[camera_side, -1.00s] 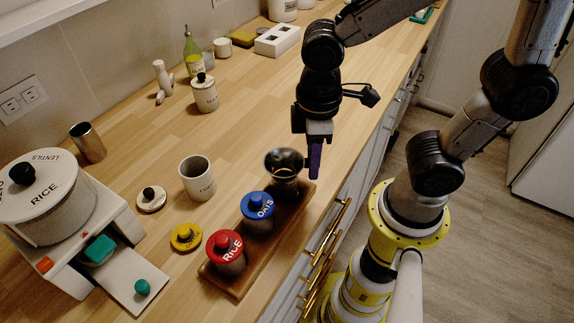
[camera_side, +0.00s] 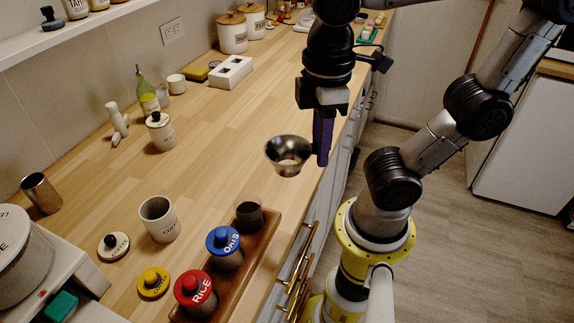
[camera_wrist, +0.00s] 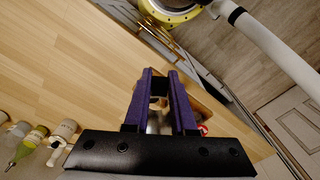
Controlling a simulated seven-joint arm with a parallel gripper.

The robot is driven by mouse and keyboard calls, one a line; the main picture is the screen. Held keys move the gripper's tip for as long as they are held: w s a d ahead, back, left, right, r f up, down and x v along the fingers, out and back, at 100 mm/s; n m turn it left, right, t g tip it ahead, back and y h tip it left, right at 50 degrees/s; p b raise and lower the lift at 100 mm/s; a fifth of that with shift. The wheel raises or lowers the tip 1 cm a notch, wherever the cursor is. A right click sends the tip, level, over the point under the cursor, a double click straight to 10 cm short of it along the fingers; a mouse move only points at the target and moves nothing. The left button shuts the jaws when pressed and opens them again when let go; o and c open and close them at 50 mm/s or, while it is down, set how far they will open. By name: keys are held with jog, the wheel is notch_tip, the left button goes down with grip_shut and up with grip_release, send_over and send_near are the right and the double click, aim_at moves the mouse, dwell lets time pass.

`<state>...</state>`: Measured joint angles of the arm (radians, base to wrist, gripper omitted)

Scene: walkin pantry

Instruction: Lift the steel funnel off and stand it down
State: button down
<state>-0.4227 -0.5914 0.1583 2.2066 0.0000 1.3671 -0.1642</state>
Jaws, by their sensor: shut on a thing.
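The steel funnel (camera_side: 288,155) hangs in the air, wide mouth up, held at its right rim by my gripper (camera_side: 322,158). The purple fingers are shut on it. It is clear of the open glass jar (camera_side: 249,216) with dark contents, which stands on the wooden tray (camera_side: 262,250) below and to the left. In the wrist view my gripper (camera_wrist: 160,76) points over the counter; the funnel is mostly hidden or hard to make out there.
The blue-lidded oats jar (camera_side: 224,246) and red-lidded rice jar (camera_side: 196,292) share the tray. A cup (camera_side: 159,220), a cream lid (camera_side: 114,246) and a yellow lid (camera_side: 153,282) stand left. Free counter (camera_side: 220,145) lies left of and behind the funnel.

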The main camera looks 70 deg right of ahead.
jog(key=s+d+r, duration=0.2)
jog(key=s+r, duration=0.3)
jog(key=s, duration=0.1)
jog(key=shift+d+r, duration=0.35)
jog(key=shift+r, duration=0.05)
dwell(0.4)
jog(key=shift+w, duration=0.1)
dwell(0.3)
